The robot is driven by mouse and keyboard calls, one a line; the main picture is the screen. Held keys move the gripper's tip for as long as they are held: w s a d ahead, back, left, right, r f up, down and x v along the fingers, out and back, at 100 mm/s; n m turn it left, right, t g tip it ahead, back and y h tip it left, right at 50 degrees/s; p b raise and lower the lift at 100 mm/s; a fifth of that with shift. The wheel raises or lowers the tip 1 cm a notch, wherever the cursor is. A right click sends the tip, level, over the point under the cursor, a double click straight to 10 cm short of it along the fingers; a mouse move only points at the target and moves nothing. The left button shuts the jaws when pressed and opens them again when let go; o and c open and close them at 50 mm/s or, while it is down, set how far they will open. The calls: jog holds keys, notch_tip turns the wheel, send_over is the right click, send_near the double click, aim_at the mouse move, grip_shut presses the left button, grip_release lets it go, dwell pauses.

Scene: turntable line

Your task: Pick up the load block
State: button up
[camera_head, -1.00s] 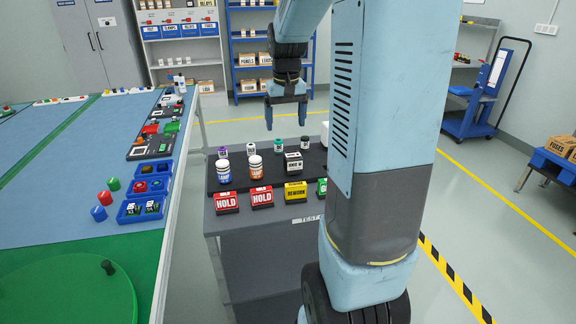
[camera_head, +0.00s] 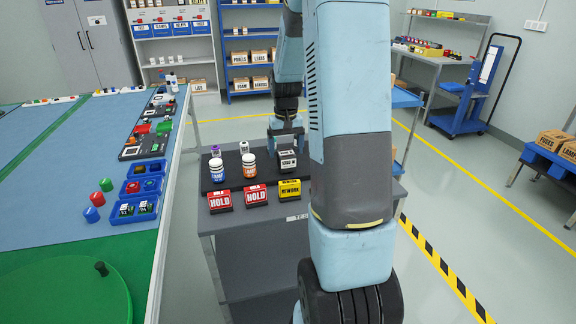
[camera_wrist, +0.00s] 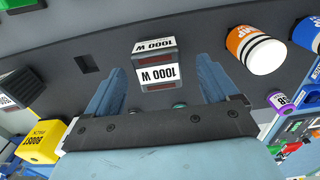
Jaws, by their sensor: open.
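The load block (camera_head: 287,161) is a dark block with white labels. My gripper (camera_head: 285,141) points down just behind and above the block in the head view. In the wrist view my gripper (camera_wrist: 160,66) is open, with one finger on each side of the block. It holds nothing, and I cannot tell if the fingertips have reached the block's height.
A blue-banded jar (camera_head: 216,171) stands left of the orange one. Red HOLD signs (camera_head: 220,201) and a yellow REWORK sign (camera_head: 289,190) line the cart's front edge. A yellow BOOST block (camera_wrist: 40,140) shows in the wrist view. The blue-topped table (camera_head: 60,180) stands to the left.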

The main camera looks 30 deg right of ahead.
aim_at(287, 161)
jog(key=shift+w+d+f, duration=0.1)
jog(key=shift+f, duration=1.3)
jog(key=shift+w+d+f, duration=0.1)
jog(key=shift+f, duration=1.25)
jog(key=shift+c, duration=0.2)
jog(key=c, duration=1.4)
jog(key=shift+c, duration=0.2)
jog(key=shift+r, duration=0.1)
